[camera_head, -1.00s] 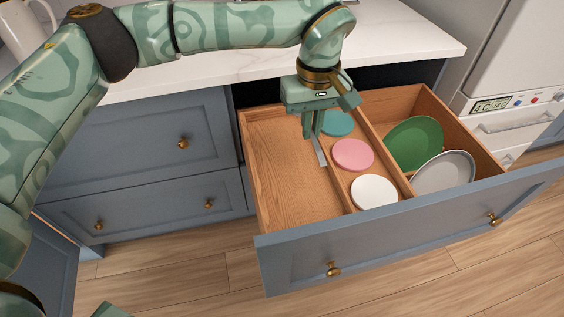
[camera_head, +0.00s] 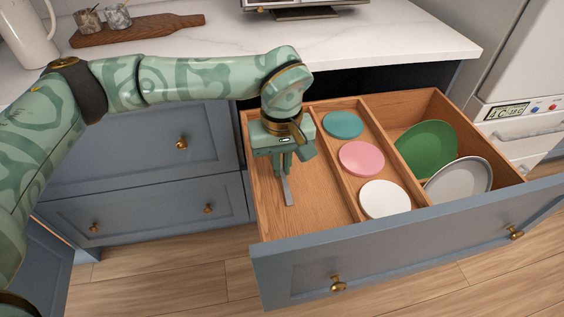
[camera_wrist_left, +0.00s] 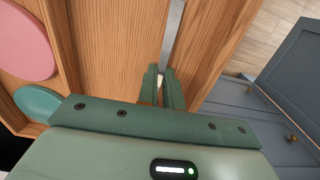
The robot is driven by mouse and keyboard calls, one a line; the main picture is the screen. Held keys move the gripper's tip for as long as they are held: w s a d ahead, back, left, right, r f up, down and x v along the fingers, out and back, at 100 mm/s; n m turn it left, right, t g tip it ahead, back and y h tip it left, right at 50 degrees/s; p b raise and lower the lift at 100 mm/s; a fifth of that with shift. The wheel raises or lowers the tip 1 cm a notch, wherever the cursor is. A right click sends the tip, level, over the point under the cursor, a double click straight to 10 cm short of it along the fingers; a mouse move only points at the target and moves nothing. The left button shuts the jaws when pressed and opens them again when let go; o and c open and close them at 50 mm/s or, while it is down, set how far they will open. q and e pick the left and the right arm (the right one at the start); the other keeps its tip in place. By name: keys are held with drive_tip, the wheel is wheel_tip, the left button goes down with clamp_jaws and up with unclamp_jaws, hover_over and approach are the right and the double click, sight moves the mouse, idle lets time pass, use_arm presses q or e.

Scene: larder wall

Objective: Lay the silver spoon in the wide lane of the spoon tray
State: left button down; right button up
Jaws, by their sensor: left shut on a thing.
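My left gripper (camera_head: 284,172) is shut on the silver spoon (camera_head: 288,191), over the wide left lane of the wooden spoon tray (camera_head: 325,195) in the open drawer. The spoon shows as a narrow flat silver strip pointing down toward the drawer front. Its other end is hidden by the gripper. In the left wrist view the spoon (camera_wrist_left: 173,32) runs out beyond the fingertips (camera_wrist_left: 164,86), close to the lane's side wall (camera_wrist_left: 207,45). I cannot tell whether it touches the lane floor. The wide lane looks otherwise empty. My right gripper is not in view.
The narrow lane holds a teal disc (camera_head: 343,125), a pink disc (camera_head: 361,158) and a white disc (camera_head: 384,199). The right compartment holds a green plate (camera_head: 427,148) and a grey plate (camera_head: 460,179). The white counter (camera_head: 380,40) lies behind the drawer.

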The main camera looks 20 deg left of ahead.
sight(282, 168)
use_arm(q)
drive_tip(key=c, duration=1.6)
unclamp_jaws()
drive_tip(key=shift+f, duration=0.15)
drive_tip(key=shift+o, duration=0.2)
